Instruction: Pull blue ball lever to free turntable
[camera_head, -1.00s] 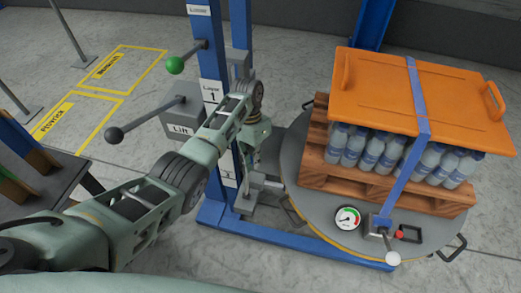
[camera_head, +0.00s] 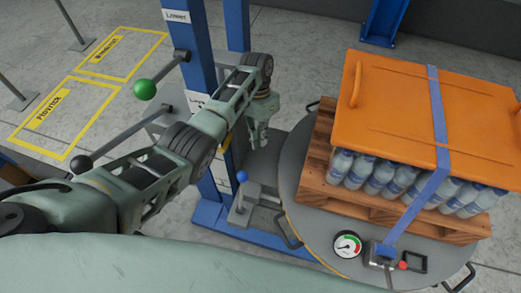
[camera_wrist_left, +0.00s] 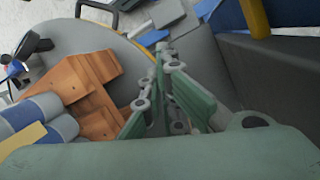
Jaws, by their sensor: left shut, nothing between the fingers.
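The blue ball lever (camera_head: 242,176) stands roughly upright on a small grey base beside the blue post, at the left edge of the turntable. The grey round turntable (camera_head: 312,233) carries a loaded wooden pallet. My left gripper (camera_head: 258,145) is shut and empty, pointing down above and slightly right of the blue ball, apart from it in the picture. Its fingers also show in the left wrist view (camera_wrist_left: 166,62), beside the pallet. I cannot make out the blue ball for sure in that view. My right gripper is not in view.
Several bottles under an orange cover (camera_head: 395,105) stand on the pallet (camera_head: 318,183), strapped in blue. A gauge (camera_head: 347,244) and a red-knobbed strap device sit on the turntable. Left of the blue post (camera_head: 190,70) are a green ball lever (camera_head: 145,90) and a black ball lever (camera_head: 81,164).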

